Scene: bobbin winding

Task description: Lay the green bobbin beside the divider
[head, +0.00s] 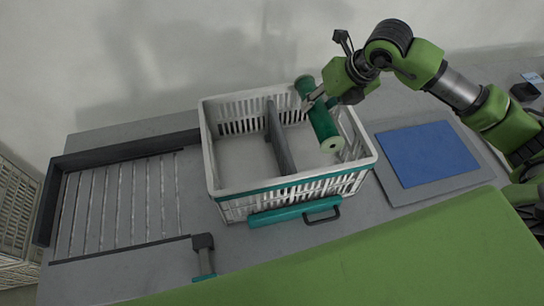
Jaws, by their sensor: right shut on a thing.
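The green bobbin (320,120) is a dark green cylinder with a pale end face, tilted within the right compartment of the white basket (270,186). The dark grey divider (279,140) runs from the back to the front of the basket, to the left of the bobbin and apart from it. My right gripper (312,101) is shut on the bobbin near its upper part, reaching in from the right. Whether the bobbin touches the basket floor cannot be told. My left gripper is not in view.
The basket's left compartment (243,158) is empty. A slatted rack with dark rails (120,200) lies to the left. A blue mat (427,153) lies on the table to the right. A teal bar with a dark handle (295,214) is at the basket's front. Small dark items (524,92) sit far right.

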